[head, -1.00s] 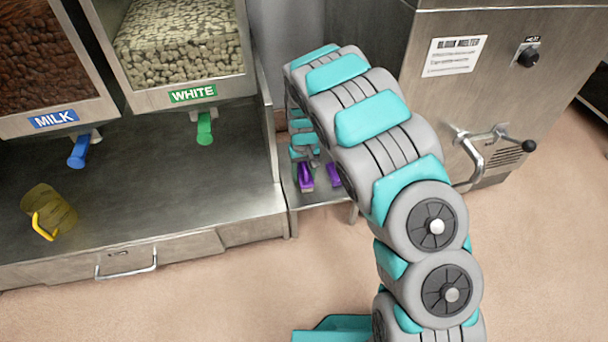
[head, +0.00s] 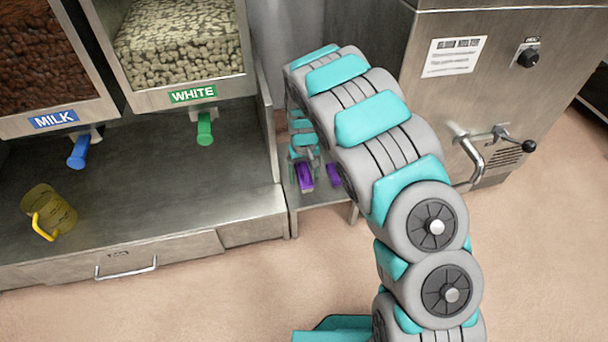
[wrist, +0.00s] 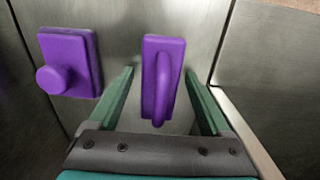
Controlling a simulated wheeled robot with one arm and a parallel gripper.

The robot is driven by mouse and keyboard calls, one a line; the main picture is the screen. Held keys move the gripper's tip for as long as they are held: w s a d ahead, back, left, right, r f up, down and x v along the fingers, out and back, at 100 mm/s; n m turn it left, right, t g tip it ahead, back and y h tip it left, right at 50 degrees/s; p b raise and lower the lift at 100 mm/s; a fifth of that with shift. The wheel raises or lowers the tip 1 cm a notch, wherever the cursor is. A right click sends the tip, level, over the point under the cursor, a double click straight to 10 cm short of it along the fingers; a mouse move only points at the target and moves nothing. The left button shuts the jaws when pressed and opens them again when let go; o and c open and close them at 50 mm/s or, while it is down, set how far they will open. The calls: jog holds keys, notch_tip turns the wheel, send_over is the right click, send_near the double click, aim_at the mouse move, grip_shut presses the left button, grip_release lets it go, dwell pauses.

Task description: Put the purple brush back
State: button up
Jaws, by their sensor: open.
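Two purple tools lie on a metal surface in the wrist view. One is a long purple block with a bar handle along its top (wrist: 162,82). The other, to its left, is a squarer purple block with a round knob (wrist: 70,62). No bristles show, so I cannot be sure which is the brush. My gripper (wrist: 160,88) is open, with its green fingers on either side of the bar-handled block and gaps at both sides. In the head view my gripper (head: 304,152) is small and partly hidden by my arm, close to two purple patches on a low shelf.
The low metal shelf (head: 322,191) sits between the dispenser counter (head: 180,205) and the steel melter (head: 450,100). The MILK and WHITE bins have blue (head: 78,152) and green (head: 204,128) taps. Open floor lies in front.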

aim_at(305, 167)
notch_tip(305, 167, up, 11)
jog(key=shift+r+p, duration=0.1)
jog(key=shift+p, duration=0.45)
jog(key=shift+r, duration=0.45)
jog(key=shift+s+d+r, duration=0.1)
jog(key=s+d+r+m, duration=0.3)
jog(key=s+d+r, duration=1)
jog(key=s, duration=0.4)
jog(key=s+d+g, duration=0.1)
jog(key=s+d, duration=0.1)
jog(key=s, duration=1)
jog(key=s+d+r, duration=0.1)
jog(key=s+d, duration=0.1)
jog(key=s, duration=1)
jog(key=shift+r+g, duration=0.2)
jog(key=shift+g, duration=0.2)
jog(key=shift+d+r, duration=0.1)
